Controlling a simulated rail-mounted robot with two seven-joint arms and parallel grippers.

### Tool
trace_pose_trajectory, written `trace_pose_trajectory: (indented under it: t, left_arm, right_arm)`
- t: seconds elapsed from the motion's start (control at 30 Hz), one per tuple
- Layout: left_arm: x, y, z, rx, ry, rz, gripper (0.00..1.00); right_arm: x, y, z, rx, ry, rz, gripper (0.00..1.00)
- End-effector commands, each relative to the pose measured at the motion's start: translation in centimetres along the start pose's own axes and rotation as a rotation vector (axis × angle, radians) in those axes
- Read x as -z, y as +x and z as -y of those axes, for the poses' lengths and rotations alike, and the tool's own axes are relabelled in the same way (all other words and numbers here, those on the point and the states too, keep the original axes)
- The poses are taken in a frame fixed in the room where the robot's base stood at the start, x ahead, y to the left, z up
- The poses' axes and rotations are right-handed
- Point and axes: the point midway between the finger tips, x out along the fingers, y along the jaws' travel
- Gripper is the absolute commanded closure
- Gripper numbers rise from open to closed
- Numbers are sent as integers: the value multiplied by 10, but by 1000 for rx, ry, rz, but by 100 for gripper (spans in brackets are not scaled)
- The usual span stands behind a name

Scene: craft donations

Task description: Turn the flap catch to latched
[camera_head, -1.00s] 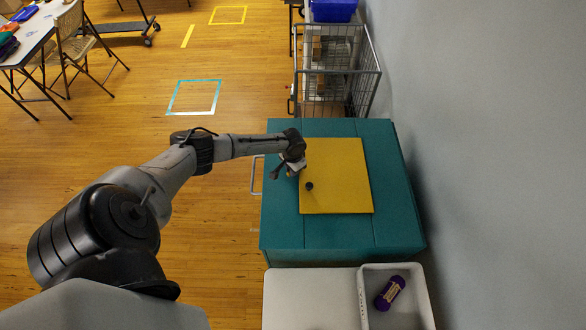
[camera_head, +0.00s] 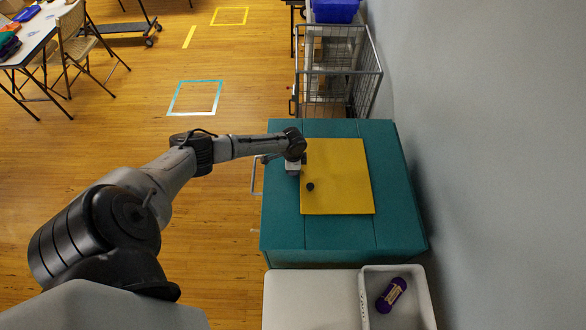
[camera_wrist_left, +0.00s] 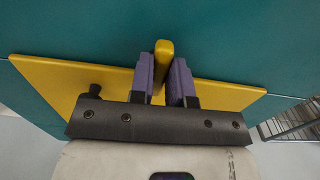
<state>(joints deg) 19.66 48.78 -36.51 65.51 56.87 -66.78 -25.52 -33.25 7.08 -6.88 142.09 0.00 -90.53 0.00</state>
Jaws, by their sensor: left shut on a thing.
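The flap (camera_head: 340,190) is a flat yellow panel on top of the teal cabinet (camera_head: 400,225), with a small black knob (camera_head: 310,187). The flap lies flat and also shows in the left wrist view (camera_wrist_left: 70,82). The catch (camera_wrist_left: 163,52) is a narrow yellow bar at the flap's edge. My left gripper (camera_wrist_left: 162,78) is shut on it, with a purple finger on each side. The bar's rounded end sticks out past the fingers over the teal surface. In the head view my left gripper (camera_head: 292,167) is at the flap's left edge and hides the catch. My right gripper is not in view.
A wire cage cart (camera_head: 335,85) stands behind the cabinet, and a wall (camera_head: 480,150) runs along the right. In front, a pale tray (camera_head: 425,310) holds a purple roll (camera_head: 391,294) beside a white surface (camera_head: 310,300). Floor on the left is open.

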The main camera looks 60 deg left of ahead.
Motion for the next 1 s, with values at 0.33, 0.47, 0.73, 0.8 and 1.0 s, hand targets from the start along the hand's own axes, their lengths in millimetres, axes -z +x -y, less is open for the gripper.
trace_pose_trajectory:
  t: [0.33, 0.47, 0.73, 0.8, 1.0]
  left_arm:
    - [0, -1, 0, 0, 32, -1, 100]
    - [1, -1, 0, 0, 32, -1, 100]
    - [1, -1, 0, 0, 31, -1, 69]
    - [0, -1, 0, 0, 31, -1, 63]
    - [0, 0, 0, 0, 29, -1, 57]
  right_arm:
    - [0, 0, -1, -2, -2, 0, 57]
    - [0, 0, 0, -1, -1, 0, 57]
    - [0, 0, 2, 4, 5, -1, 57]
    - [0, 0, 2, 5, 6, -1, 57]
    - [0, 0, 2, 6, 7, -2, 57]
